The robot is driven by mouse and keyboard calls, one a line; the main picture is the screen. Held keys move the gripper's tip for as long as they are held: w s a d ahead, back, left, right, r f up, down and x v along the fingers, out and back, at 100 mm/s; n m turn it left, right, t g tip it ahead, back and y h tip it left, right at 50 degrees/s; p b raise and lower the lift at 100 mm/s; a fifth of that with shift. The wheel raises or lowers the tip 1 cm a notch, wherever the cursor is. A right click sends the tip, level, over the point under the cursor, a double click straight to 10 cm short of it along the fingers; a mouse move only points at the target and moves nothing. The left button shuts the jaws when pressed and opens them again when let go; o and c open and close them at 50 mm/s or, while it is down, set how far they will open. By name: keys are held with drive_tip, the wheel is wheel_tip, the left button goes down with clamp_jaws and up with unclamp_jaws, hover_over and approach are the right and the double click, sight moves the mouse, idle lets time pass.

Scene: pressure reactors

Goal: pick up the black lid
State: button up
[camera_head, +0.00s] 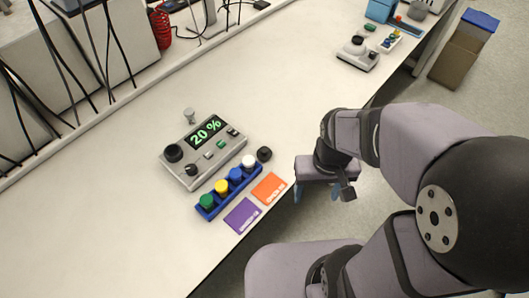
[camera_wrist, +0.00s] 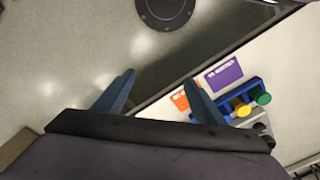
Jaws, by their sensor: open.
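A small round black lid (camera_head: 264,154) sits on the white bench, just past the white-capped end of the blue rack. I cannot clearly make it out in the wrist view. My gripper (camera_head: 316,196) is beyond the bench's front edge, to the right of the lid and apart from it. In the wrist view its two blue fingers are spread with nothing between them (camera_wrist: 160,78), over the floor.
The blue rack (camera_head: 229,192) holds green, yellow, blue and white caps. An orange card (camera_head: 269,188) and a purple card (camera_head: 242,215) lie in front. A grey device (camera_head: 203,151) reading "20 %" stands behind. The bench to the left is clear.

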drive_tip(key=w+a+f+m+b, duration=0.1)
drive_tip(key=w+a+m, duration=0.15)
drive_tip(key=w, duration=0.35)
drive_tip(key=w+a+f+m, duration=0.1)
drive_tip(key=w+a+m, duration=0.15)
drive_tip(key=w, duration=0.45)
drive_tip(key=m+b, duration=0.1)
drive_tip(key=m, duration=0.5)
hover_over(264, 149)
drive_tip(key=f, duration=0.4)
drive_tip(key=shift+s+d+f, duration=0.1)
drive_tip(key=shift+d+f, duration=0.1)
drive_tip(key=shift+f, duration=0.05)
drive_tip(key=shift+a+f+p, duration=0.15)
drive_tip(key=shift+f+p, duration=1.6)
drive_tip(key=shift+f, duration=1.9)
drive_tip(key=shift+c, duration=0.6)
drive_tip(key=c, duration=1)
